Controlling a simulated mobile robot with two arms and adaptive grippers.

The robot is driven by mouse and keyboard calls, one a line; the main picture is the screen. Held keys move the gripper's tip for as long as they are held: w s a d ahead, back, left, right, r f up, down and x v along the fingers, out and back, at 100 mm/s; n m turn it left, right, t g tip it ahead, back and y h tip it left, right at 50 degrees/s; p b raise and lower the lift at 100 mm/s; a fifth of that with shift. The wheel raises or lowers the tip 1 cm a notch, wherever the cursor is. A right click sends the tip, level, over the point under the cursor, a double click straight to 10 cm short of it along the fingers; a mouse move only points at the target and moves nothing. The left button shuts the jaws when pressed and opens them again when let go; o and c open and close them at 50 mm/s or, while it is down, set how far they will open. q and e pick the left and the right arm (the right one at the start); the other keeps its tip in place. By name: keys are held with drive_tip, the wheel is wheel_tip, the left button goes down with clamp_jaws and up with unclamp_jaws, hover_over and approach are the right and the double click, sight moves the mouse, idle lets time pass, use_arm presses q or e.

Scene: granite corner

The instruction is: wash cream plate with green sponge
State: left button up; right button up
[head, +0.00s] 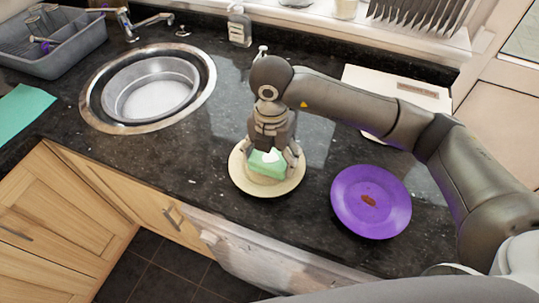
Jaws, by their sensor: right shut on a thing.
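The cream plate (265,188) lies flat on the dark granite counter, in the middle of the head view. My right gripper (271,166) points down over it, shut on the green sponge (266,162). The sponge is over the middle of the plate and looks to be on or very close to its surface; I cannot tell if it touches. The gripper hides the back part of the plate and some of the sponge. My left gripper is not in view.
A purple plate (371,203) with a reddish-brown stain lies to the right. A round sink (148,87) holding a basin, a grey dish rack (50,42) and a green cloth (22,111) are at left. A soap bottle (239,26) stands behind. Counter between sink and cream plate is clear.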

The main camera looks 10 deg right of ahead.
drive_tip(key=shift+w+a, duration=0.45)
drive_tip(key=shift+a, duration=0.15)
drive_tip(key=shift+s+d, duration=0.55)
drive_tip(key=shift+d, duration=0.2)
drive_tip(key=shift+w+a+b, duration=0.5)
drive_tip(key=shift+w+a, duration=0.05)
drive_tip(key=shift+a, duration=0.2)
drive_tip(key=shift+s+d, duration=0.6)
drive_tip(key=shift+d, duration=0.15)
drive_tip(key=shift+w+a+b, duration=0.3)
drive_tip(key=shift+w+a, duration=0.3)
drive_tip(key=shift+a, duration=0.15)
drive_tip(key=shift+s+d+f, duration=0.1)
drive_tip(key=shift+s+d, duration=0.5)
drive_tip(key=shift+d, duration=0.2)
drive_tip(key=shift+a, duration=0.1)
drive_tip(key=shift+r+p, duration=1.8)
drive_tip(key=shift+r, duration=1.3)
